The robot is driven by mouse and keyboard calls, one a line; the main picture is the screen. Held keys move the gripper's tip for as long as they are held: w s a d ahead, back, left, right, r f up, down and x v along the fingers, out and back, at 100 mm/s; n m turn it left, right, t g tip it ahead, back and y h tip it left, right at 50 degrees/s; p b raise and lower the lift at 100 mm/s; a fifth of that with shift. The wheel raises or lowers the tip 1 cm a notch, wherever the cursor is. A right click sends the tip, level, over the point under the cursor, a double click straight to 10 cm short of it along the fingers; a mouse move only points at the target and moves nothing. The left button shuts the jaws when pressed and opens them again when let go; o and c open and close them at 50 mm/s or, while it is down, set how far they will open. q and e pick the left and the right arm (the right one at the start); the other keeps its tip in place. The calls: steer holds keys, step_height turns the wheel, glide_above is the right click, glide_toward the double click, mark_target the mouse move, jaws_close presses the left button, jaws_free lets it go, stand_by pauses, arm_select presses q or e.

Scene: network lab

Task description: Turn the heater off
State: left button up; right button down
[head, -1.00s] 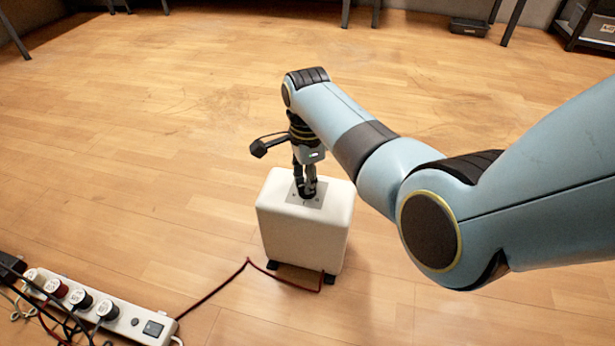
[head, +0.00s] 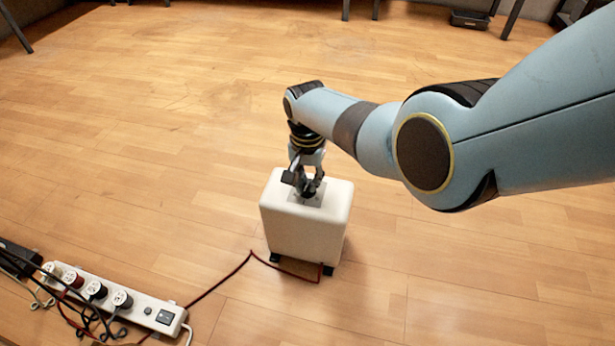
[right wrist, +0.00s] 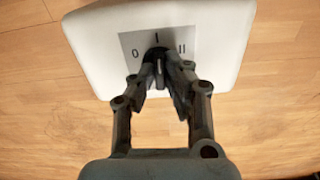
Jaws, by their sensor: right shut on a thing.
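The heater is a white box (head: 302,232) with rounded edges, standing on dark feet on the wooden floor. On its top is a grey plate (right wrist: 128,42) marked 0, I and II. A dark knob (right wrist: 159,68) sits at the middle of the plate, partly hidden by the fingers; its end appears toward the I mark. My right gripper (head: 307,191) reaches down onto the heater's top. In the right wrist view its fingers (right wrist: 158,78) are shut on the knob, one on each side. My left gripper is not in view.
A white power strip (head: 135,301) with several plugs lies at lower left. A red-and-black cord (head: 222,280) runs from it to the heater. Open floor surrounds the heater. Table legs and a dark bin (head: 469,19) stand at the far edge.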

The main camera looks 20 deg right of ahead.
steer(key=n, duration=0.3)
steer(key=n+p, duration=0.1)
steer(key=n, duration=0.2)
steer(key=shift+n, duration=0.3)
steer(key=n, duration=0.3)
steer(key=shift+s, duration=0.1)
steer(key=shift+n, duration=1)
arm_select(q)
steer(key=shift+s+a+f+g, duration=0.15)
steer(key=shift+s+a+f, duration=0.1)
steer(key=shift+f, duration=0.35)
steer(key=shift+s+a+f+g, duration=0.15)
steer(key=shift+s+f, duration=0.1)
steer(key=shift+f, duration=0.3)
arm_select(e)
steer(key=shift+n, duration=0.5)
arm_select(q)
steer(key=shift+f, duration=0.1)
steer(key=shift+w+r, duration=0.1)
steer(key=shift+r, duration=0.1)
arm_select(e)
steer(key=c, duration=1.4)
jaws_free()
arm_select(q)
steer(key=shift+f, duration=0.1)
